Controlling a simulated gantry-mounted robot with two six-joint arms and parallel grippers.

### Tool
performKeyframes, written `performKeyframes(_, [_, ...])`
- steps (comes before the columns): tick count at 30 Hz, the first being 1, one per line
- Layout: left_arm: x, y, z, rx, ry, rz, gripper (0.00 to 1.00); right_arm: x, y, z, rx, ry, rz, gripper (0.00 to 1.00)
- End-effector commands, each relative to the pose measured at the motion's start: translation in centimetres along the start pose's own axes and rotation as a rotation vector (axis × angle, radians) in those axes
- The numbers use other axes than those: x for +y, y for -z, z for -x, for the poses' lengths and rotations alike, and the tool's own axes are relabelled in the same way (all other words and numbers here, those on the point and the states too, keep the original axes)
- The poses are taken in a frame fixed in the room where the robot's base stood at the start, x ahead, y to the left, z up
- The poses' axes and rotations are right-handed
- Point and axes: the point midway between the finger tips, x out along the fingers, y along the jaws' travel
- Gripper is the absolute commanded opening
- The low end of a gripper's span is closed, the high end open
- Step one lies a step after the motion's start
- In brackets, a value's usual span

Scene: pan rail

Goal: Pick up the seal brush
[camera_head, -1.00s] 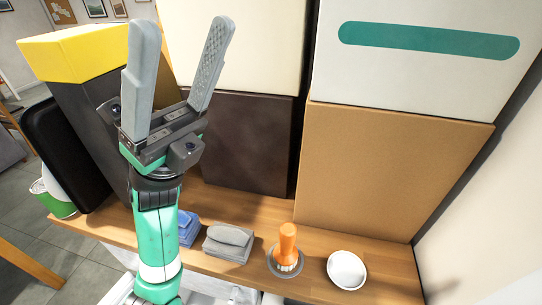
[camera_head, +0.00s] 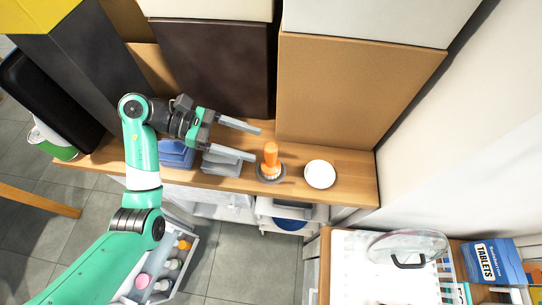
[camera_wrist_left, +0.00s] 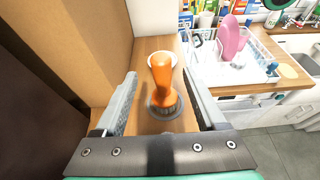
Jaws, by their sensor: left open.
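The seal brush (camera_head: 270,158) has an orange handle and pale bristles, and stands upright in a round grey dish (camera_head: 270,178) on the wooden counter. It also shows in the left wrist view (camera_wrist_left: 162,80), between the open fingers and beyond the palm. My left gripper (camera_head: 258,142) is open and empty, reaching in from the left with its fingertips just short of the brush. In the head view the fingertips lie just left of the handle, one farther back and one nearer. My right gripper is not in view.
A white bowl (camera_head: 320,174) stands right of the brush. Grey folded cloths (camera_head: 222,163) and a blue stack (camera_head: 176,154) lie to the left, under my gripper. A large brown box (camera_head: 350,95) and a dark box (camera_head: 212,65) rise behind the counter.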

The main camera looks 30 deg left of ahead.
Motion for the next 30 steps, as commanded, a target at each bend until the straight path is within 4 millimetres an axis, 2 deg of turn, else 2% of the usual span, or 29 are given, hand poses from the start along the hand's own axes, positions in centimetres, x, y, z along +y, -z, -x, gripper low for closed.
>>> performKeyframes(8, [-0.1, -0.2, -1.5, -0.001, 0.002, 0.001, 0.73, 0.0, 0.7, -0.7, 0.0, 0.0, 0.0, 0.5])
performKeyframes(12, [-0.4, -0.6, -3.9, -0.001, 0.005, 0.003, 0.73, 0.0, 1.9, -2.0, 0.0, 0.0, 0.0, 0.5])
performKeyframes(16, [-0.3, -0.2, -5.7, -0.001, 0.001, 0.001, 0.73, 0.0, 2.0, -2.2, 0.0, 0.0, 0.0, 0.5])
performKeyframes(23, [-0.2, 0.0, -6.1, -0.001, -0.001, -0.001, 0.73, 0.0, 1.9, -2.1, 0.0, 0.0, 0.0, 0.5])
performKeyframes(26, [-0.2, 0.0, -6.0, -0.001, -0.001, -0.001, 0.58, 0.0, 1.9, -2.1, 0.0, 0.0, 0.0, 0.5])
performKeyframes(30, [-0.2, 0.0, -6.0, -0.001, -0.001, -0.001, 0.33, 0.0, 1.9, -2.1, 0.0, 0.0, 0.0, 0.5])
